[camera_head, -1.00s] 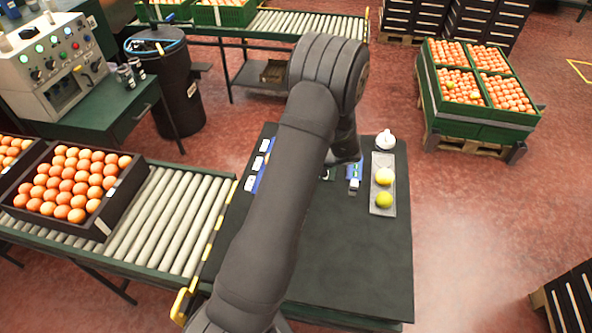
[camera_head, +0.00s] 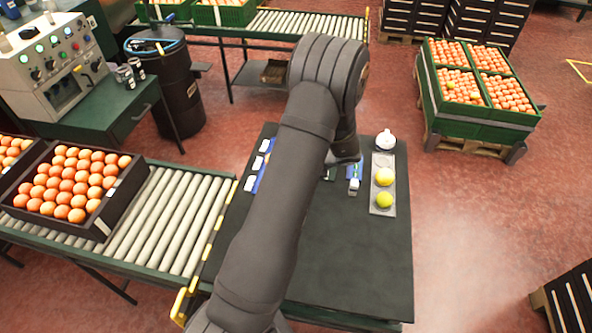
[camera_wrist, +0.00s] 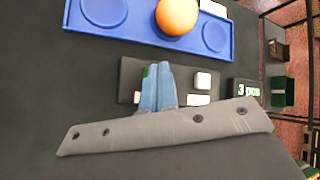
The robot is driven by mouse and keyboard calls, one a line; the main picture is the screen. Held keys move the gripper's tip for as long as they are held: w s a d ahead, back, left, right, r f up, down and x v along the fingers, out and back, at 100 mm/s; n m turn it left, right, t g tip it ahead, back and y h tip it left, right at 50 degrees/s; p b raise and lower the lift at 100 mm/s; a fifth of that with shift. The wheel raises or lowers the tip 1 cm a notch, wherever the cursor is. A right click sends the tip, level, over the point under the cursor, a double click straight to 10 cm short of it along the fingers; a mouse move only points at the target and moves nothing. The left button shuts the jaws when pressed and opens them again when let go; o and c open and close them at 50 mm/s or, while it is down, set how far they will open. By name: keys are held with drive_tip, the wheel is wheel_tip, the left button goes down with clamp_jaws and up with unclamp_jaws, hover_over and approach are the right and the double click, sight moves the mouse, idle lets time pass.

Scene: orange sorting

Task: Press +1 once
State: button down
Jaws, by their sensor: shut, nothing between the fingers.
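A dark keypad (camera_wrist: 128,78) lies on the table in the wrist view. A white button (camera_wrist: 203,79) sits on its right side, and a second pale key (camera_wrist: 199,100) shows below that one. The labels on them are too small to read. My gripper (camera_wrist: 158,68) is shut and empty, its blue-grey fingers over the middle of the keypad. A bit of green shows at the fingertips; whether they touch a key I cannot tell. A small display (camera_wrist: 246,89) to the right reads what looks like "3 pcs". In the head view my arm hides the keypad.
A blue tray (camera_wrist: 146,39) with round hollows holds an orange (camera_wrist: 177,15) beyond the fingers. The table's front right is clear.

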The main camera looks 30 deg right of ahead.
drive_tip(key=shift+r, duration=0.7)
drive_tip(key=shift+r, duration=2.5)
drive_tip(key=shift+f, duration=0.15)
wheel_tip(320, 180, up, 4)
drive_tip(key=shift+r, duration=0.1)
